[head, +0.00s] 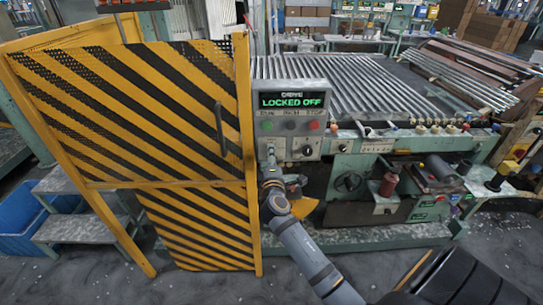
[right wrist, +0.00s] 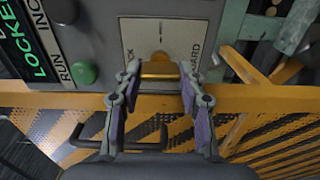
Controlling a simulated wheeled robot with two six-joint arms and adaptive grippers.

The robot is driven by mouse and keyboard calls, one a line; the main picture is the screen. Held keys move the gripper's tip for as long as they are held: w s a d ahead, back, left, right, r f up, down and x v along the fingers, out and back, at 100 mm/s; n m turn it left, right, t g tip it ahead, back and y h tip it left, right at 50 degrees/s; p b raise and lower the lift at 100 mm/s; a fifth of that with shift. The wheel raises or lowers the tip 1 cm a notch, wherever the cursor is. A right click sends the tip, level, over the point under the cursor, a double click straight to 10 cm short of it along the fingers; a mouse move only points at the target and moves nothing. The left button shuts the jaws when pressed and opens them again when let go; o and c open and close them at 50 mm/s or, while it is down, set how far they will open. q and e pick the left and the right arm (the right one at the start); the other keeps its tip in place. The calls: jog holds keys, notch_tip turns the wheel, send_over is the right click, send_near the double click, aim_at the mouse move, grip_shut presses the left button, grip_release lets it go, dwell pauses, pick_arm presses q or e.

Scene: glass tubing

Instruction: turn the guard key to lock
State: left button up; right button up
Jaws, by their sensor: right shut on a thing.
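The guard key (right wrist: 158,68), brass-yellow, sits in the pale key plate (right wrist: 175,35) on the grey control panel (head: 290,85). My right gripper (right wrist: 158,88) has its two purple-padded fingers on either side of the key, shut on it. In the head view my right gripper (head: 270,166) is small, at the panel's lower left corner, and it hides the key there. The panel's display (head: 291,100) reads "LOCKED OFF" in green. The yellow-and-black striped guard gate (head: 140,110) stands upright left of the panel and looks closed. My left gripper is not in view.
A yellow post (head: 247,150) stands close left of the key. A green push button (right wrist: 83,73) is beside the key plate. The machine bed (head: 340,85) carries glass tubes behind the panel. A blue bin (head: 25,225) and steps (head: 85,228) are at the far left.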

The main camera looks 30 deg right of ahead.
dwell(0.4)
jog(key=o, duration=1.2)
jog(key=shift+c, duration=0.2)
jog(key=v, duration=0.7)
jog(key=shift+s+a, duration=0.2)
